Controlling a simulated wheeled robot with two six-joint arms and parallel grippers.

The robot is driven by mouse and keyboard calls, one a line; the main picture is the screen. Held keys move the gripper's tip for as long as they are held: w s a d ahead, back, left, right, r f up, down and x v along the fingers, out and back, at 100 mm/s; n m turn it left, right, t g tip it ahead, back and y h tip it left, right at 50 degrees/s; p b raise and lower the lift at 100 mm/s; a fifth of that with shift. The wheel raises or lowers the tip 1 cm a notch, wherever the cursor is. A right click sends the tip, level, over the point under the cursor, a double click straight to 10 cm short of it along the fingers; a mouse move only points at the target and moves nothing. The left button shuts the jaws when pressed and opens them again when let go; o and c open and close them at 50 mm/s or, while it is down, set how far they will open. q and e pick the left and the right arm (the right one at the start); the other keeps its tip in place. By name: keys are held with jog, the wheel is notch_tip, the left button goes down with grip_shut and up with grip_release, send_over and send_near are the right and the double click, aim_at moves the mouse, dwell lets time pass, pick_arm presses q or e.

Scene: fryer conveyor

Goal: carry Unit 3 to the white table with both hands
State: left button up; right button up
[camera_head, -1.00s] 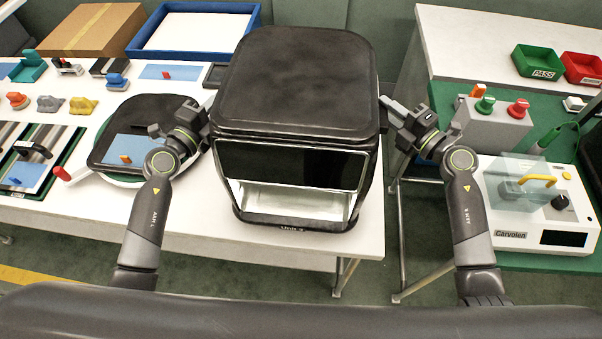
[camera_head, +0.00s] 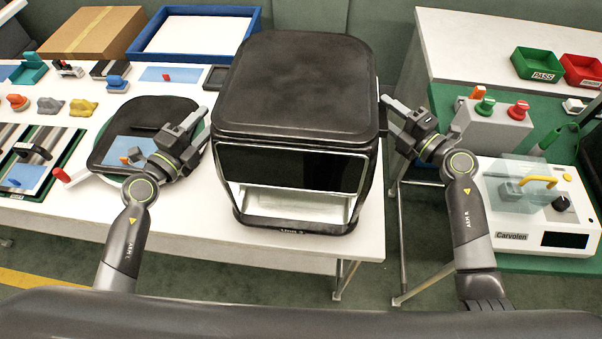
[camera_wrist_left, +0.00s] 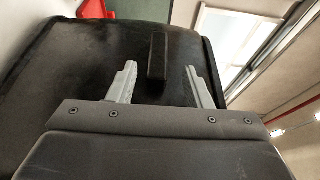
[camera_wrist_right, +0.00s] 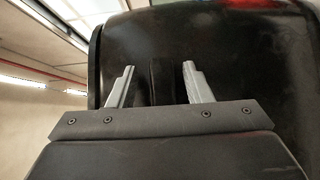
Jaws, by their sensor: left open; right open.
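Unit 3 (camera_head: 297,85) is a black box-shaped appliance with a dark front window and an open slot below it. It stands upright at the front right of the white table (camera_head: 160,215). My left gripper (camera_head: 196,122) is open, a little apart from its left side. In the left wrist view, the dark side handle (camera_wrist_left: 157,60) lies between the spread fingers (camera_wrist_left: 160,85). My right gripper (camera_head: 384,104) is open close to the right side. In the right wrist view, its fingers (camera_wrist_right: 157,85) stand either side of another dark handle (camera_wrist_right: 161,80); contact cannot be told.
A black pad (camera_head: 150,112) and small coloured parts lie on the table to the left. A blue tray (camera_head: 140,48) and cardboard box (camera_head: 95,32) are behind. On the right, a second table (camera_head: 450,45) holds a control box, a white device and bins.

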pick_arm(q)
jog(key=v, duration=0.6)
pick_arm(e)
jog(key=v, duration=1.2)
